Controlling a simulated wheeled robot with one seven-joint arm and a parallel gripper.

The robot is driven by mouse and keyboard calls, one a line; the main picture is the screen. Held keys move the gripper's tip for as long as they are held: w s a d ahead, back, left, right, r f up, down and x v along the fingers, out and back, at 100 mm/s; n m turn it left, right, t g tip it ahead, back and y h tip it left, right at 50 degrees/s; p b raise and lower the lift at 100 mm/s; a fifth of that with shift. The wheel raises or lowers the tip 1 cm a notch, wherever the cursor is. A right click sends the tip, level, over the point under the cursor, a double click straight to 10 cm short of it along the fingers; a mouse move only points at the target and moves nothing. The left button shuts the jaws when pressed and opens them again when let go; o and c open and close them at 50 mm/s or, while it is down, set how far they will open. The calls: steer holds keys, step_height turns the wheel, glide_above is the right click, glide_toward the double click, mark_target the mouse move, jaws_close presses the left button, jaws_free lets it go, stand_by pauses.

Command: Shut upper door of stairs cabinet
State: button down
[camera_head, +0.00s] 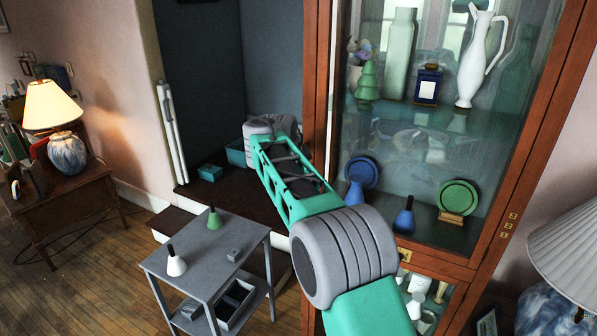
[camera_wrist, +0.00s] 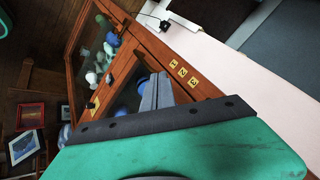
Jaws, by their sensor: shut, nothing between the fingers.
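The stairs cabinet, a tall brown wooden case with glass, fills the right of the head view, where its upper glass door (camera_head: 420,130) covers shelves of vases and plates. I cannot tell whether this door is fully shut or slightly ajar. A small brass latch (camera_head: 404,254) sits below it. The wrist view shows a cabinet's wooden frame (camera_wrist: 150,45), tilted, with number labels beside glass panels. My gripper (camera_wrist: 158,77) shows there, shut and empty, in front of the frame; I cannot tell if it touches. In the head view my arm crosses the cabinet's left edge, hiding part of it.
A grey trolley (camera_head: 185,262) with small bells stands left of my arm. Dark steps (camera_head: 178,222) lie behind it. A lit lamp (camera_head: 50,108) stands on a side table at far left, another lamp (camera_head: 570,250) at right. Wooden floor is open at lower left.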

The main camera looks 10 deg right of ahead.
steer(key=s+a+r+n+p, duration=0.2)
steer(key=s+a+r+n, duration=0.15)
steer(key=a+r, duration=0.55)
steer(key=s+a+f+n+g+y, duration=0.1)
steer(key=s+a+f+n, duration=0.2)
steer(key=f, duration=0.4)
steer(key=s+a+f+n+g, duration=0.1)
steer(key=s+f+n, duration=0.1)
steer(key=f+n, duration=0.3)
steer(key=s+a+f+n+g+y, duration=0.1)
steer(key=s+a+f+n, duration=0.15)
steer(key=f, duration=0.55)
steer(key=s+d+f+n+g+y, duration=0.1)
steer(key=s+d+n, duration=0.1)
steer(key=s, duration=1)
steer(key=s+d+f+n+g+y, duration=0.1)
steer(key=s+d+f+n, duration=0.1)
steer(key=s, duration=1.1)
steer(key=s+d+r+m+t, duration=0.1)
steer(key=d+r+t, duration=0.2)
steer(key=d+r, duration=0.2)
step_height(320, 180, up, 3)
steer(key=shift+s+d+r+m, duration=0.2)
steer(key=shift+d+m, duration=0.1)
steer(key=shift+m, duration=0.1)
